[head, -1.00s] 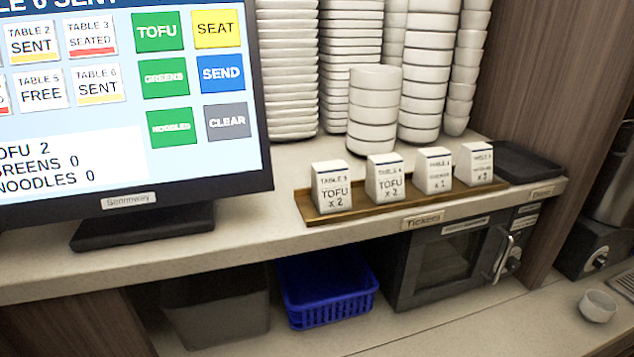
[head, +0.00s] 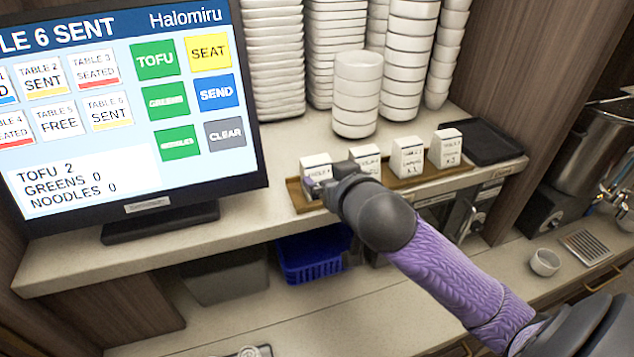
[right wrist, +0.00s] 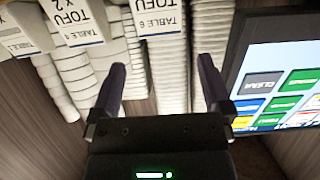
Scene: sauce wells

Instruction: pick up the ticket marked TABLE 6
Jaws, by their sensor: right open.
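The TABLE 6 ticket (right wrist: 160,18) is a white block with a dark blue stripe. It is at the top of the right wrist view, where its label reads clearly. In the head view it is the leftmost ticket (head: 316,161) on the wooden tray (head: 405,183), partly covered by my right gripper. My right gripper (head: 327,177) is open and empty at this ticket. In the right wrist view the ticket appears just past the fingertips (right wrist: 162,72), lined up between them, with no contact visible. My left gripper is not in view.
Several other tickets stand to the right, the nearest a TABLE 4 ticket (right wrist: 82,26). Stacked white bowls (head: 357,95) rise behind the tray. The order screen (head: 130,100) stands left, a black tray (head: 487,141) right. A blue basket (head: 312,258) sits below the counter.

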